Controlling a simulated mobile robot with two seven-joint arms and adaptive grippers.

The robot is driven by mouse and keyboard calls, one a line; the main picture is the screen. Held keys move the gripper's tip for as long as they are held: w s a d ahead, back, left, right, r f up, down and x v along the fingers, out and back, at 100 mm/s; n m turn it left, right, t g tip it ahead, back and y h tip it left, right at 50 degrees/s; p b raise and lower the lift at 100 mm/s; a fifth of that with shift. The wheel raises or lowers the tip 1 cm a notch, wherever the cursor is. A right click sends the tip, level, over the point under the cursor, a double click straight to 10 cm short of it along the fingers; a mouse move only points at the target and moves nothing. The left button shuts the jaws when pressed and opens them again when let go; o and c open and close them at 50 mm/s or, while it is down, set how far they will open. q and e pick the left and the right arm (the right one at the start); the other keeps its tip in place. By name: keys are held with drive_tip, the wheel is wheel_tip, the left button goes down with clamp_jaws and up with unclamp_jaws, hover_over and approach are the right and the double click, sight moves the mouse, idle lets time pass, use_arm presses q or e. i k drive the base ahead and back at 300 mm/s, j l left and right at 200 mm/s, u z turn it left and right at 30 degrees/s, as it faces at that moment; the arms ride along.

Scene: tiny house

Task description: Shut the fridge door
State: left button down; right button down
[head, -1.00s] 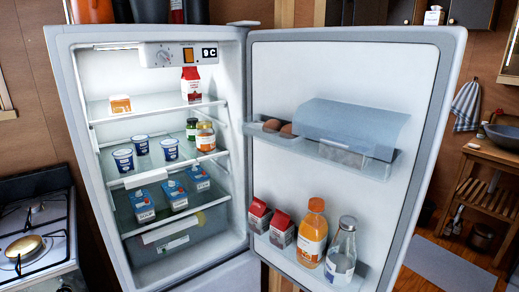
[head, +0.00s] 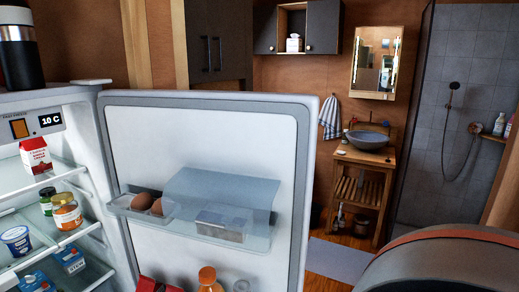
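The white fridge (head: 78,100) stands at the left of the head view, with its lit interior showing. Its door (head: 215,125) is open wide, hinged near the middle of the fridge's right side, with its inner face towards me. The door's shelf holds brown eggs and a blue translucent cover (head: 220,190). Tops of cartons and bottles show at the door's lower edge. Neither of my grippers is in view. A rounded grey part with an orange band at the lower right appears to be my arm.
A black flask (head: 18,55) stands on top of the fridge. Inside are a red-and-white carton (head: 36,156), jars (head: 66,212) and yoghurt cups (head: 16,240). Beyond the door are a wooden washstand (head: 362,185) with a basin, a mirror cabinet and a shower. Some floor shows right of the door.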

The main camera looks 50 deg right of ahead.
sight(148, 135)
drive_tip(key=i+l+z, duration=0.1)
drive_tip(key=z, duration=0.95)
